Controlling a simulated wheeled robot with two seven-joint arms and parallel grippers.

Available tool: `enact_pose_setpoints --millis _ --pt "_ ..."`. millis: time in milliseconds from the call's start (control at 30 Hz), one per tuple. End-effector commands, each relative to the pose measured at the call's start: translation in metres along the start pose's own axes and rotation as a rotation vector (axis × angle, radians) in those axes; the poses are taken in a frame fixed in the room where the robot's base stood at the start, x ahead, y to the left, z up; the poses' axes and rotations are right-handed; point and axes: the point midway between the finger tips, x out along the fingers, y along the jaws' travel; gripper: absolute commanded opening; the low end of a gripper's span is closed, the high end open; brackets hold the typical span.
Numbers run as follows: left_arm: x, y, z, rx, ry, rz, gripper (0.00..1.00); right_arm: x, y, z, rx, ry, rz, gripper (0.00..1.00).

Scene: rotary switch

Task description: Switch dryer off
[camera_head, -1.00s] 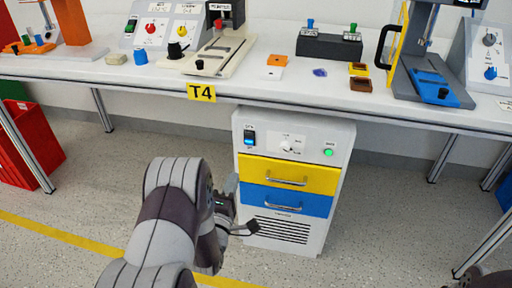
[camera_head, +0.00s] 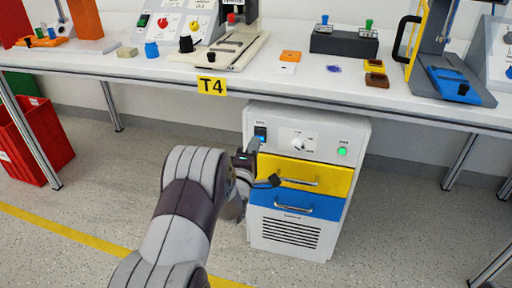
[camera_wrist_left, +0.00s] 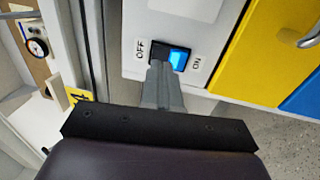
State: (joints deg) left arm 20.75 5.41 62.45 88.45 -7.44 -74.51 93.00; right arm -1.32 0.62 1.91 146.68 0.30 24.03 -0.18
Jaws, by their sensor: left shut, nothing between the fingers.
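The dryer (camera_head: 355,130) is a white cabinet under the table, with a yellow and a blue drawer below its control panel. Its rocker switch (camera_head: 260,133) is at the panel's upper left, and a white rotary knob (camera_head: 298,145) and a green light (camera_head: 342,151) are to its right. In the left wrist view the switch (camera_wrist_left: 180,58) has a lit blue side by "ON" and a dark side by "OFF". My left gripper (camera_head: 254,146) is shut and empty. Its fingertips (camera_wrist_left: 160,68) overlap the switch's dark side; contact cannot be told. My right gripper is not in view.
The table (camera_head: 150,71) with a yellow T4 label (camera_head: 212,86) overhangs the dryer. Devices and small blocks stand on it. A red bin (camera_head: 40,145) is at the left. The floor around the dryer is clear.

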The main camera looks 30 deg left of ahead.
Motion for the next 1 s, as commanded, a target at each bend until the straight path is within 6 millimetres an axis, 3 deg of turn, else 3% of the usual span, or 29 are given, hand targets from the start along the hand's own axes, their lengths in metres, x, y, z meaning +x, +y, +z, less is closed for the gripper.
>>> enact_pose_setpoints --millis 200,567,867,900,1000 --pt "0.019 -0.001 0.0 0.0 0.0 0.001 0.0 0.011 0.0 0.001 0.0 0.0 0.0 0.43" --pt "0.022 0.001 0.0 0.0 0.0 -0.001 0.0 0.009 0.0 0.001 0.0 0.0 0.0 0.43" --pt "0.035 0.019 0.0 0.0 0.001 -0.168 0.0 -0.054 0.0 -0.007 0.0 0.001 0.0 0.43" --pt "0.034 0.009 0.0 0.0 0.001 -0.167 0.0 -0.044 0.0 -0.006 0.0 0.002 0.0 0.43" --pt "0.035 0.009 -0.001 0.0 0.001 -0.16 0.0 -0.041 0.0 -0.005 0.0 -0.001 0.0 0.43"
